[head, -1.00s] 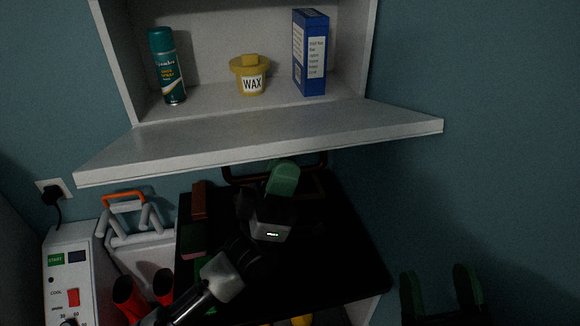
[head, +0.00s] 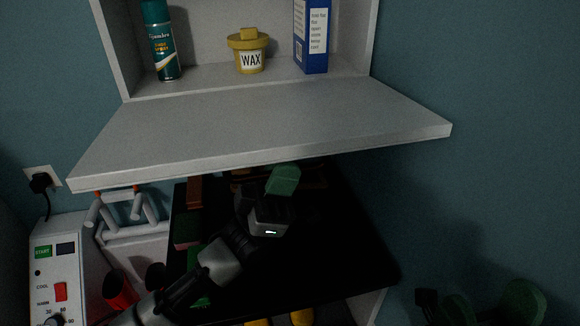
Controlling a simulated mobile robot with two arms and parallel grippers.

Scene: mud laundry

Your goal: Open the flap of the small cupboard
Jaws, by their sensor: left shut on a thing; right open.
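The small cupboard (head: 112,60) hangs on the wall at the top of the head view. Its pale grey flap (head: 260,130) is hinged along the bottom and tipped far out and down, with its inner face in view. My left gripper (head: 283,180) is below the flap's front edge, its green fingertips by a thin brownish bar (head: 312,184). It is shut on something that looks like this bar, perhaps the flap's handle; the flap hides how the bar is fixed. My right gripper (head: 490,302) is open and empty at the bottom right, away from the flap.
A spray can (head: 164,45), a yellow wax tub (head: 248,55) and a blue box (head: 312,38) stand inside the cupboard. Below is a black tabletop (head: 345,245) with small blocks on its left. A white machine (head: 55,265) stands at left. The right wall side is clear.

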